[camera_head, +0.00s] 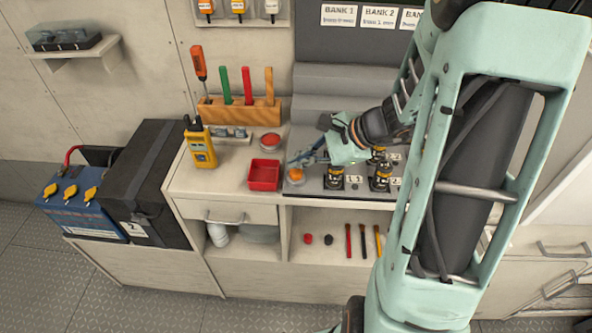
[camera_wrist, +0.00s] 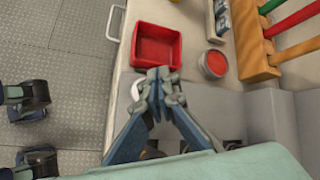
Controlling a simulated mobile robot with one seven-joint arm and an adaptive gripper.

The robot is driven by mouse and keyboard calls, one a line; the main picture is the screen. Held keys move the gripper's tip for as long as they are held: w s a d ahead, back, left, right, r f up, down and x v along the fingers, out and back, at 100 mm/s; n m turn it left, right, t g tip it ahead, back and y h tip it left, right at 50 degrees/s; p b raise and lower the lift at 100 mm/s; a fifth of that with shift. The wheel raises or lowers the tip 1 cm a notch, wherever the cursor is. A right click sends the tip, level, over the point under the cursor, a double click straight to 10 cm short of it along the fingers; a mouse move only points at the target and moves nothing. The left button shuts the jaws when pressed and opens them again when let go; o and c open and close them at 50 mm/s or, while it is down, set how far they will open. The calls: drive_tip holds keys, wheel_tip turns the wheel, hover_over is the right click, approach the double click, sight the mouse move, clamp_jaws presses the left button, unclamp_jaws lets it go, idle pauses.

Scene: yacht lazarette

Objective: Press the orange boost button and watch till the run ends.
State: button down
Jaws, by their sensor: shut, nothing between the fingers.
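The orange boost button (camera_head: 295,174) sits at the left front of the grey panel (camera_head: 313,184) on the bench, just right of the red tray. My gripper (camera_head: 292,163) is shut and empty, reaching in from the right with its tips just above or behind the button. I cannot tell whether they touch it. In the wrist view my gripper (camera_wrist: 160,76) points toward the red tray. No orange of the button shows there; a pale rounded edge lies just left of the fingertips.
The red tray (camera_head: 264,175), a small round red-topped tin (camera_head: 270,140) and a yellow meter (camera_head: 200,147) stand left of the panel. Black-and-yellow switches (camera_head: 334,178) stand close on its right. A wooden tool rack (camera_head: 240,113) is behind.

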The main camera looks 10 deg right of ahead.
sight(298, 172)
drive_tip(key=shift+f, duration=0.15)
idle(0.5)
drive_tip(key=shift+f+b, duration=0.25)
drive_tip(key=shift+b, duration=0.3)
drive_tip(key=shift+f+b, duration=0.5)
idle(0.5)
drive_tip(key=shift+r, duration=0.1)
drive_tip(key=shift+r+p, duration=0.6)
drive_tip(key=shift+r, duration=0.2)
drive_tip(key=shift+r+p, duration=1.95)
drive_tip(key=shift+r, duration=0.65)
drive_tip(key=shift+f, duration=0.1)
